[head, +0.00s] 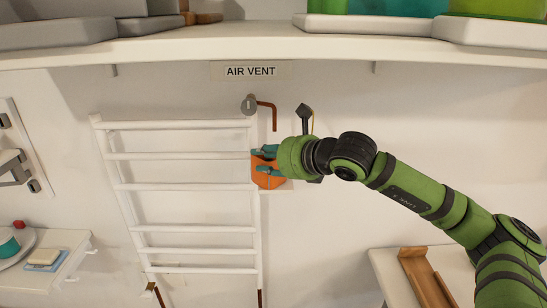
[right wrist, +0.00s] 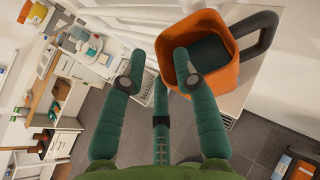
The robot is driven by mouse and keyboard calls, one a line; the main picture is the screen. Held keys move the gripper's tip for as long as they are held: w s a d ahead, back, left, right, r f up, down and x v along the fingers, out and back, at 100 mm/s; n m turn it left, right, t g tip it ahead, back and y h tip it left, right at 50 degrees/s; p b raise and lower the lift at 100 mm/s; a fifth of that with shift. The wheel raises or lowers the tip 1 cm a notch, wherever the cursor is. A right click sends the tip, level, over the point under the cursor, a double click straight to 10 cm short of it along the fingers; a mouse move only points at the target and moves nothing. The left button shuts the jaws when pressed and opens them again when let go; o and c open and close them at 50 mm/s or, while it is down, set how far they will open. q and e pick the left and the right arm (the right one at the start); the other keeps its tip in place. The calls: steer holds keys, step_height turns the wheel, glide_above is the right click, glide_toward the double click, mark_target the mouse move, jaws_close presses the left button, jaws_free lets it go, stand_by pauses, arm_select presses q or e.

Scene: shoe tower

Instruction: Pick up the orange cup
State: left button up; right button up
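The orange cup (head: 267,180) is at the right side of the white ladder-like rack, by a small white ledge (head: 284,188). My right gripper (head: 261,161) reaches it from the right, its teal fingers over the cup's upper part. In the right wrist view the cup (right wrist: 229,76) is tilted in the picture, with a dark inside and a dark handle (right wrist: 265,32). The right gripper (right wrist: 158,62) has its fingers spread. One fingertip overlaps the cup's opening and the other is apart to its left. Whether a finger touches the cup is unclear. My left gripper is not in view.
The white rack (head: 180,186) stands just left of the cup. A pipe with a grey knob (head: 250,104) sits above it, under the AIR VENT label (head: 251,71). A wide shelf (head: 250,43) crosses the top. A wooden piece (head: 425,278) lies on a surface at lower right.

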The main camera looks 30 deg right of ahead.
steer(key=shift+w+a+f, duration=0.1)
steer(key=shift+w+f, duration=0.05)
steer(key=shift+w, duration=0.25)
steer(key=shift+s, duration=0.15)
jaws_close()
steer(key=shift+r, duration=0.2)
